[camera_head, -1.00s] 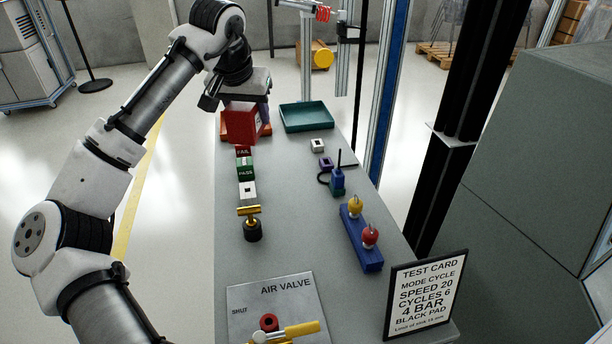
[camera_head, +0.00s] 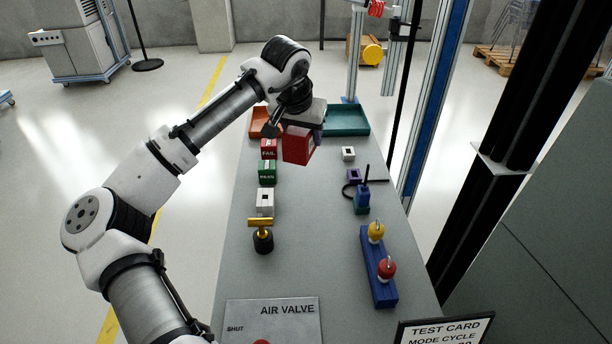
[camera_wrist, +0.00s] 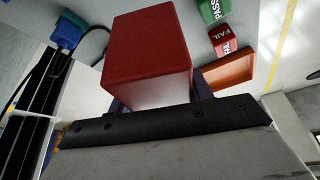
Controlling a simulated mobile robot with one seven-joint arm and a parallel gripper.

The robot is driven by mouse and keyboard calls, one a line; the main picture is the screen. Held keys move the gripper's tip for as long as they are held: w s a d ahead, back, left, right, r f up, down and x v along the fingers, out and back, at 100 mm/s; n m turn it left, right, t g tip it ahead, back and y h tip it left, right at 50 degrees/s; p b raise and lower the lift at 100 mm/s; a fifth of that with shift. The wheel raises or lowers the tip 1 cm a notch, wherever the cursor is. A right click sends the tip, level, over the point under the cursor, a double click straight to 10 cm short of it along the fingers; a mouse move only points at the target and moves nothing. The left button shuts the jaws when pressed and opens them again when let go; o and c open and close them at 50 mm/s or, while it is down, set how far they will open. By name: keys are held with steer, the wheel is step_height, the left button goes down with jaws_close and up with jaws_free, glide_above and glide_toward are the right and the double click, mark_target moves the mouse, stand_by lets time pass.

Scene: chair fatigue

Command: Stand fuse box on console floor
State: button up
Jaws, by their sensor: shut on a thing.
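A red box (camera_head: 297,145), which I take to be the fuse box, is held by my gripper (camera_head: 303,126) over the far part of the grey bench (camera_head: 310,238). In the wrist view the red box (camera_wrist: 150,50) fills the middle, between the purple fingers of my gripper (camera_wrist: 158,98). My gripper is shut on it. The box looks slightly tilted in the head view. I cannot tell how far its underside is from the bench. No part is clearly marked as the console floor.
An orange tray (camera_head: 257,128) and a teal tray (camera_head: 350,120) lie at the far end. Red FAIL (camera_head: 268,153) and green PASS (camera_head: 267,176) blocks stand left. A blue rack (camera_head: 378,275) with two knobs stands right. The bench middle is clear.

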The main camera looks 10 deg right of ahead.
glide_toward(306, 184)
steer(key=p+x, duration=0.1)
steer(key=x, duration=0.3)
steer(key=shift+w+d+f, duration=0.15)
steer(key=shift+f, duration=0.2)
steer(key=shift+f, duration=0.1)
steer(key=o, duration=1.1)
